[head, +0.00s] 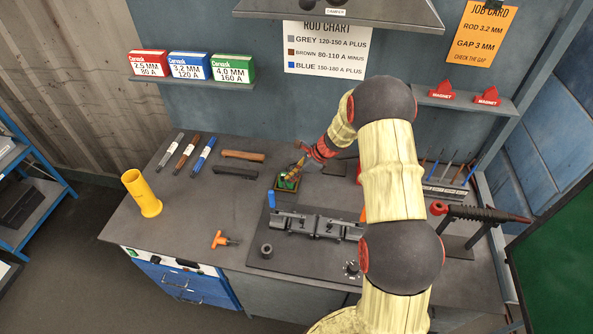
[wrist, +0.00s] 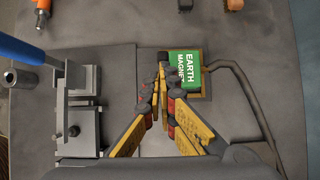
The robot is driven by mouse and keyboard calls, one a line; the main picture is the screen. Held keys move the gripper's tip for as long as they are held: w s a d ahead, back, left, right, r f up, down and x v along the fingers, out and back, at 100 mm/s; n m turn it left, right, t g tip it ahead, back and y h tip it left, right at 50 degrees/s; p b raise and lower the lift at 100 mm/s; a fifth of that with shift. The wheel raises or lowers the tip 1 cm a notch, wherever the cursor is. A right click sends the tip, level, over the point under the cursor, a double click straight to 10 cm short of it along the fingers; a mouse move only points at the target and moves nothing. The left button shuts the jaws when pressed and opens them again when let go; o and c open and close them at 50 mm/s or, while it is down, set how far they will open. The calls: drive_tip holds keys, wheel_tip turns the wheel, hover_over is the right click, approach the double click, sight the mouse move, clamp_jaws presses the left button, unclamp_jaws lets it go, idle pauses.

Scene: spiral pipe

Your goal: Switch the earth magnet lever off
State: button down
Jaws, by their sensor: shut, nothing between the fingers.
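The earth magnet is a green block labelled EARTH MAGNET (wrist: 185,64) with a brown edge, lying on the grey bench in the wrist view. In the head view the green block (head: 288,184) sits near the middle of the bench, partly covered by my fingertips. My gripper (wrist: 162,68) is shut and empty, its yellow fingertips together at the block's left edge in the wrist view. In the head view my gripper (head: 294,174) points down at the block. I cannot tell whether the fingers touch it.
A grey fixture (head: 318,224) with a blue handle (wrist: 32,50) stands close by, left of my fingers in the wrist view. A dark cable (wrist: 247,92) runs from the block.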

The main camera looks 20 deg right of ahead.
drive_tip(key=shift+w+a+r+h+p, duration=0.3)
drive_tip(key=shift+a+r+p, duration=0.1)
drive_tip(key=shift+p, duration=0.1)
drive_tip(key=shift+a+p, duration=0.1)
drive_tip(key=shift+p, duration=0.25)
drive_tip(key=shift+f, duration=0.3)
drive_tip(key=shift+r, duration=0.1)
drive_tip(key=shift+r+p, duration=0.45)
drive_tip(key=shift+r, duration=0.3)
